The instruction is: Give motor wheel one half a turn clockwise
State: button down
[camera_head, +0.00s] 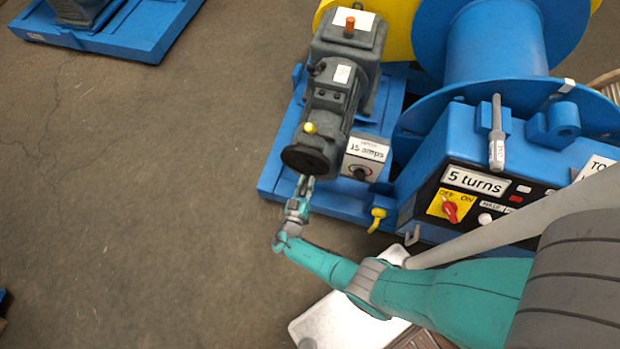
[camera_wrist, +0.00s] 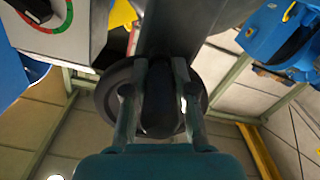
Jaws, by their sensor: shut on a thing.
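The motor wheel (camera_head: 306,160) is a dark round disc on the near end of the grey motor (camera_head: 333,95). In the wrist view the wheel (camera_wrist: 108,92) shows behind my gripper's fingers. My gripper (camera_head: 306,182) reaches up to the wheel's lower edge in the head view. In the wrist view my gripper (camera_wrist: 158,75) has its two fingers on either side of a dark part at the wheel's middle and is shut on it. The exact contact is partly hidden by the fingers. I cannot tell the wheel's turn angle.
A control box labelled "15 amps" (camera_head: 366,157) with a dial sits right beside the wheel. A yellow plug (camera_head: 378,214) sticks out below it. A blue cabinet labelled "5 turns" (camera_head: 475,182) with a red switch stands further right. The floor left of the motor is clear.

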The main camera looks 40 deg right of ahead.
jog(key=shift+w+a, duration=0.35)
jog(key=shift+w, duration=0.1)
jog(key=shift+w+a, duration=0.1)
jog(key=c, duration=0.9)
grip_release()
jog(key=v, duration=1.2)
